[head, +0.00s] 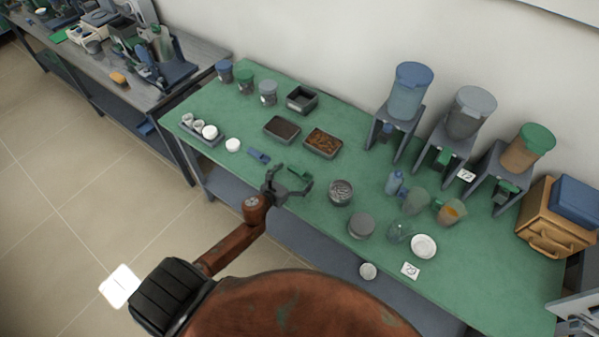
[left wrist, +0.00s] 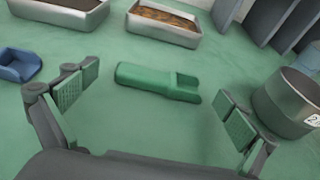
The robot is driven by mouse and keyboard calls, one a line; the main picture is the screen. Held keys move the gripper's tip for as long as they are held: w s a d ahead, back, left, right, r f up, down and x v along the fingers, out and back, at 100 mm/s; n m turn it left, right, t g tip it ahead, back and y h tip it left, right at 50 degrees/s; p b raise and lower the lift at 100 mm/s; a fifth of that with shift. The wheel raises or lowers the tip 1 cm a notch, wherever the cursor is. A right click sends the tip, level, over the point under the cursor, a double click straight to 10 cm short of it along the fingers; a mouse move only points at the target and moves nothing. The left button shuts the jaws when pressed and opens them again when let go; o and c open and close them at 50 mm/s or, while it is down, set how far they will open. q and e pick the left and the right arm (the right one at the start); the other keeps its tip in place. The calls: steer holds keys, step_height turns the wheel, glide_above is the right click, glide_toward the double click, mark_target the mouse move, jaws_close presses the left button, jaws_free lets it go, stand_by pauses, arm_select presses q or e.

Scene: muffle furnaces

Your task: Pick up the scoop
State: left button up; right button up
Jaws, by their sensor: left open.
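A green scoop (left wrist: 150,80) lies on the green table top (head: 228,107), between and just beyond my left gripper's fingers in the left wrist view. In the head view the green scoop (head: 298,172) is small and lies close to the fingers. A blue scoop (head: 258,156) lies left of it, and it also shows at the left wrist view's left edge (left wrist: 18,66). My left gripper (head: 293,178) is open and empty, with its fingers (left wrist: 158,95) spread to either side of the green scoop. My right gripper is not in view.
A tray of dark material (head: 282,140) and a tray of brown pieces (head: 323,155) lie behind the scoops. A metal pot (head: 341,193) stands to the right, near the right finger in the left wrist view (left wrist: 290,105). Hopper dispensers (head: 407,97) stand at the back.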

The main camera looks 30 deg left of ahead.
arm_select(q)
steer(key=shift+w+d+f, duration=0.1)
steer(key=shift+w+f, duration=0.15)
steer(key=shift+w, duration=0.45)
steer(key=shift+w+f, duration=0.1)
steer(key=shift+w, duration=0.35)
steer(key=c, duration=1)
arm_select(e)
steer(key=shift+w+a, duration=0.4)
steer(key=shift+w, duration=0.4)
steer(key=shift+d, duration=0.15)
